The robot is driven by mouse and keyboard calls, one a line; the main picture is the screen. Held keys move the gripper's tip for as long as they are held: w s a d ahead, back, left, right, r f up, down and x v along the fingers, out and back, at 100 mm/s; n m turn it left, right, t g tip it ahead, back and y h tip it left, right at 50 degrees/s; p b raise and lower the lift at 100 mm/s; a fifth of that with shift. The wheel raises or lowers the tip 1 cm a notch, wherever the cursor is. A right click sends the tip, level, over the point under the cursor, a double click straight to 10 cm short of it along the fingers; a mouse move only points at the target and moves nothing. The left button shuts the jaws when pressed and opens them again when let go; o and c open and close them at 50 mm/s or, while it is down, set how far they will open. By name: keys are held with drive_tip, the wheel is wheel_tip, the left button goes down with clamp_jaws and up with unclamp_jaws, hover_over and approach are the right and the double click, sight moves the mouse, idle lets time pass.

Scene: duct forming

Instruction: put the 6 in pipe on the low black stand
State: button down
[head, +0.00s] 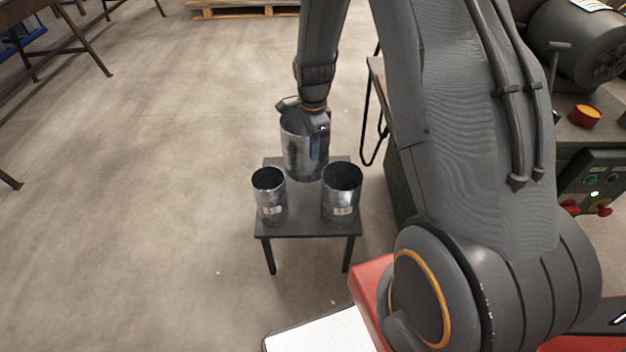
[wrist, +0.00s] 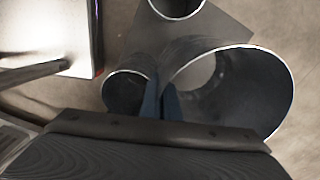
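Three open-topped, shiny grey metal pipes show at a small black stand (head: 308,229). The tall back pipe (head: 303,150) is upright. My gripper (head: 318,127) is at its rim, shut on its wall. In the wrist view the fingers (wrist: 161,103) straddle the wall of this wide pipe (wrist: 279,95), and a pale patch like floor shows through its bore. I cannot tell whether its base touches the stand. A narrower pipe (head: 270,196) stands at the front left and a mid-sized pipe (head: 341,191) at the front right. Their labels are too small to read.
A wooden pallet (head: 245,10) lies at the back, and a steel table frame (head: 85,40) is at the far left. The concrete floor left of the stand is clear.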

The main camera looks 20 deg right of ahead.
sight(313, 180)
wheel_tip(313, 180, down, 13)
drive_tip(key=shift+f, duration=0.1)
idle(0.4)
drive_tip(key=c, duration=2.4)
unclamp_jaws()
drive_tip(key=shift+f, duration=0.15)
drive_tip(key=o, duration=0.4)
